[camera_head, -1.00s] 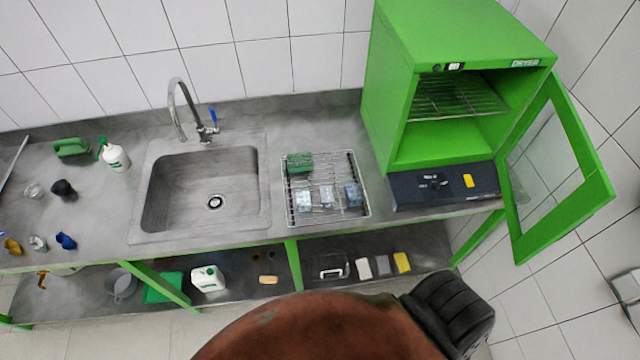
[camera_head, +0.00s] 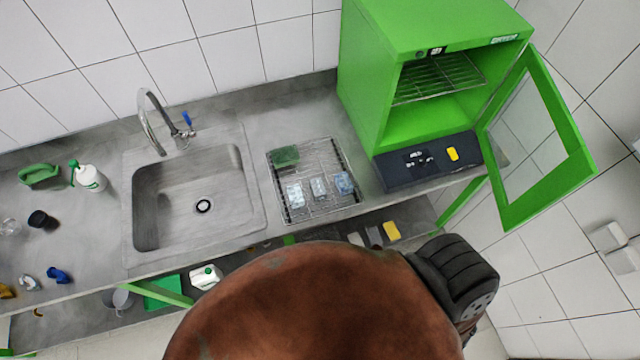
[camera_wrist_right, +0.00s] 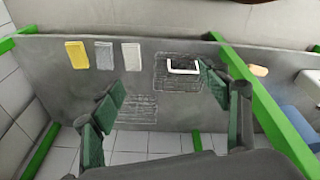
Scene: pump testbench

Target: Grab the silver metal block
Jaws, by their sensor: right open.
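A flat grey block, silver-looking, lies on the lower shelf between a yellow and a white block; it shows in the right wrist view (camera_wrist_right: 105,55) and the head view (camera_head: 374,236). Three shiny silver-blue blocks (camera_head: 319,188) sit on the wire rack on the counter. I cannot tell from looks which one is metal. My right gripper (camera_wrist_right: 160,80) is open and empty, its green-padded fingers spread before the lower shelf, apart from the blocks. My left gripper is not in view.
The yellow block (camera_wrist_right: 77,54) and white block (camera_wrist_right: 131,56) flank the grey one. A white-handled dark item (camera_wrist_right: 184,68) lies beside them. Green frame posts (camera_wrist_right: 262,100) bound the shelf. A green dryer (camera_head: 430,40) with its door open (camera_head: 545,150) stands above right.

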